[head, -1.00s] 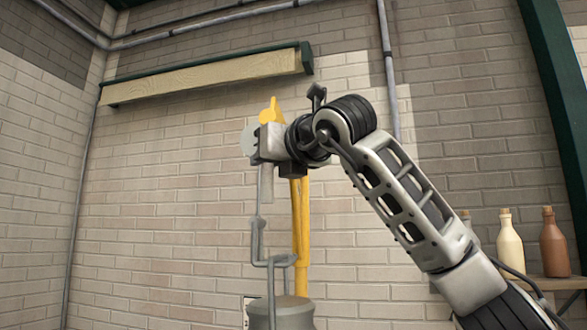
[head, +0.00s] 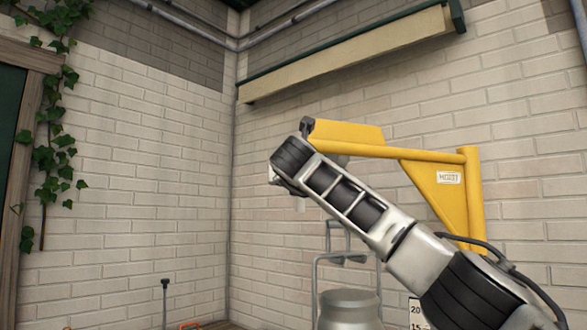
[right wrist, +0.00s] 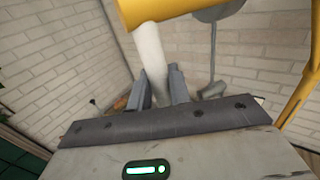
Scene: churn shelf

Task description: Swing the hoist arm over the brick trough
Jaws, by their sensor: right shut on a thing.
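The yellow hoist arm (head: 395,150) reaches left from its yellow post (head: 472,200), with a labelled brace under it. Its outer end is a broad yellow plate. In the right wrist view the yellow beam (right wrist: 180,8) crosses the top, with a pale handle (right wrist: 152,60) hanging from it. My right gripper (right wrist: 162,88) is shut on this handle, one finger on each side. In the head view my right arm hides the gripper and handle. I cannot make out the brick trough. My left gripper is not in view.
A grey metal churn (head: 348,312) stands below the hoist, with a thin grey metal frame (head: 316,275) rising around its top. A thin dark rod (head: 165,300) stands at lower left near an orange item. Brick walls meet behind; ivy (head: 62,140) hangs at left.

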